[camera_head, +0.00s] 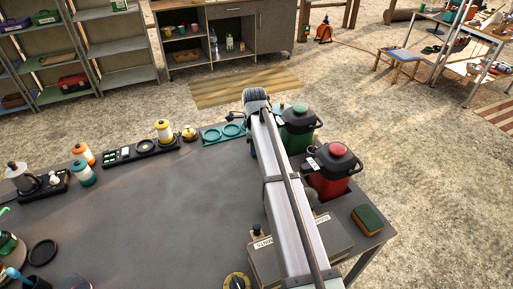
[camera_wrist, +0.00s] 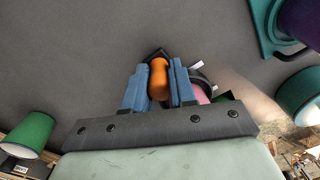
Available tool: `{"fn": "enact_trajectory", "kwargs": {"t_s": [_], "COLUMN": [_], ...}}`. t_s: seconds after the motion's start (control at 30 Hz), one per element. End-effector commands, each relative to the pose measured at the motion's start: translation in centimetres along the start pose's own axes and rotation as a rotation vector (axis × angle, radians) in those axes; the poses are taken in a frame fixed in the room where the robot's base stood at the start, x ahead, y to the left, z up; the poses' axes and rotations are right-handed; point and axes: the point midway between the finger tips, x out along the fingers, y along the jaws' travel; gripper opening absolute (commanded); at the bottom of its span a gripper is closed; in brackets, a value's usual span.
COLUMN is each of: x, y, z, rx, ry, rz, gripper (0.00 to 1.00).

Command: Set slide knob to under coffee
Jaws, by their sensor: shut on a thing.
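An orange knob (camera_wrist: 158,79) sits between the blue fingers of my gripper (camera_wrist: 159,82) in the wrist view. The fingers are shut on it from both sides. A dark piece shows behind the knob, and its lower part is hidden by my gripper. In the head view my arm covers the knob and the gripper. A green jug (camera_head: 298,133) and a red jug (camera_head: 329,180) with black handles stand right of my arm. A small white label is on the red jug's side; I cannot read it. I cannot tell which place is coffee.
A teal two-ring holder (camera_head: 223,132), a yellow bell-like piece (camera_head: 189,134) and a black tray (camera_head: 143,149) lie along the table's far edge. A green-and-brown sponge (camera_head: 368,221) is at the right corner. The grey table (camera_head: 165,215) is clear in the middle.

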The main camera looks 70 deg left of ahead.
Motion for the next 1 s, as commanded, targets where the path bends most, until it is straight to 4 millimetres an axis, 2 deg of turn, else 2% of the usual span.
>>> {"fn": "enact_trajectory", "kwargs": {"t_s": [0.03,0.07,0.3,0.67,0.87,1.0], "x": [-0.1,-0.1,-0.1,-0.5,-3.1,-5.9], "y": [-0.5,-0.5,-0.5,-0.3,-0.3,-0.3], "z": [0.3,0.3,0.2,0.1,0.2,0.2], "rx": [-0.001,-0.001,-0.001,-0.001,-0.001,-0.001], "ry": [-0.005,-0.005,-0.005,-0.004,-0.004,-0.004], "rz": [-0.013,-0.012,-0.010,-0.008,-0.010,-0.010], "gripper": [0.00,0.27,0.50,0.52,0.52,0.52]}}
